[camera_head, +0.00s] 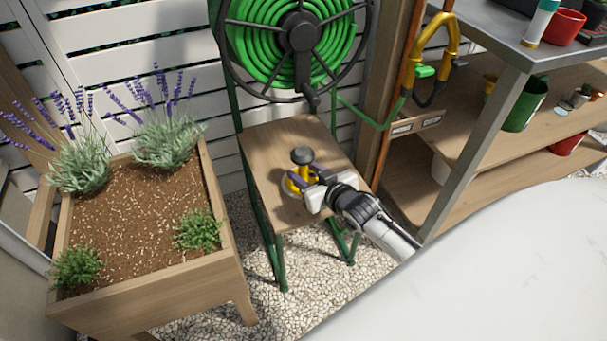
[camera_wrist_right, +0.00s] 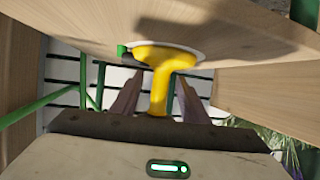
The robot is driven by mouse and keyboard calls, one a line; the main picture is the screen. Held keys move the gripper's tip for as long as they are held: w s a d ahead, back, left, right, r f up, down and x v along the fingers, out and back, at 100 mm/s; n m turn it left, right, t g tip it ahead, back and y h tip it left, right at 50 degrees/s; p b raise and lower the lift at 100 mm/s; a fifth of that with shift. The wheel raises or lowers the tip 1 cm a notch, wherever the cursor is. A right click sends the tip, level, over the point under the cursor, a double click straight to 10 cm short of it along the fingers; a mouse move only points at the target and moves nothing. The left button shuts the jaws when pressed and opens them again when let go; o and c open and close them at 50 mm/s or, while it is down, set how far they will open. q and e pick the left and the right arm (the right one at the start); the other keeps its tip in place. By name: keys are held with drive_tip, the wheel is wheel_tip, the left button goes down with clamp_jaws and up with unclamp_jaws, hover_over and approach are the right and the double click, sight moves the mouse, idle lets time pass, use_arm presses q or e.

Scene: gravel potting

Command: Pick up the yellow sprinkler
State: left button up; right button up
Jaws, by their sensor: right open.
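The yellow sprinkler (camera_head: 293,186) stands on a small wooden table (camera_head: 265,150), with a dark round knob on top. My right gripper (camera_head: 308,174) reaches in from the right, low over the table, its fingers open on either side of the sprinkler. In the right wrist view, the yellow stem of the sprinkler (camera_wrist_right: 160,90) rises between the two open fingers of the right gripper (camera_wrist_right: 157,98). I cannot tell whether either finger touches the stem. My left gripper does not show.
A green hose reel (camera_head: 302,32) hangs right behind the table. A wooden planter (camera_head: 170,290) with lavender and small plants stands at left. A shelf unit (camera_head: 470,165) with pots stands at right, beside a yellow-handled hose tool (camera_head: 432,42). Pebbles cover the ground.

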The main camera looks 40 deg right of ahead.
sight(296, 170)
drive_tip(key=b+x, duration=0.2)
drive_tip(key=x, duration=0.2)
drive_tip(key=shift+w+r, duration=0.1)
drive_tip(key=shift+w, duration=0.35)
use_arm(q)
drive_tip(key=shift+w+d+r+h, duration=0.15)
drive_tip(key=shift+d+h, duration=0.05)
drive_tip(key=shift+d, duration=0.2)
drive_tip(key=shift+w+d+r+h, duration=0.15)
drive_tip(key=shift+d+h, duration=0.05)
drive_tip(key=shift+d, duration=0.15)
use_arm(e)
clamp_jaws()
